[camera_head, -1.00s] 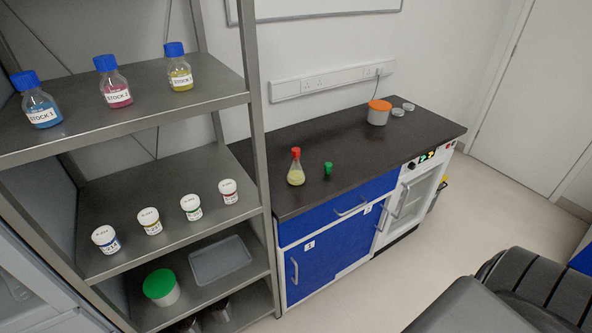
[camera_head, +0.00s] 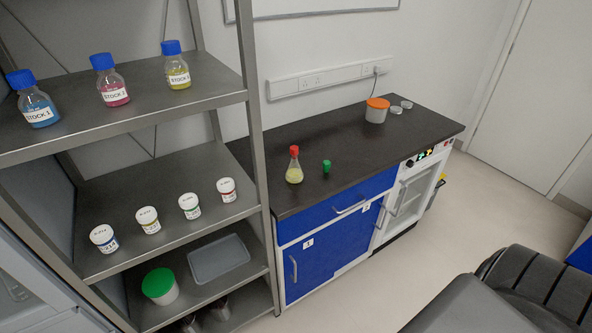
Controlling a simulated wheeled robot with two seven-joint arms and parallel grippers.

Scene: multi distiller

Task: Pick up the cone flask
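The cone flask (camera_head: 294,172) stands upright on the dark bench top (camera_head: 370,143), near the bench's left end. It is clear glass with pale yellow contents and a red cap. A small green-capped vial (camera_head: 326,166) stands just to its right. Neither of my grippers shows in the head view, so I cannot see whether they are open or shut.
A metal shelf rack (camera_head: 160,122) stands left of the bench, holding blue-capped stock bottles (camera_head: 112,88) and small white-lidded jars (camera_head: 148,220). An orange-lidded tub (camera_head: 377,110) sits farther back on the bench. Open floor (camera_head: 420,258) lies in front of the cabinets.

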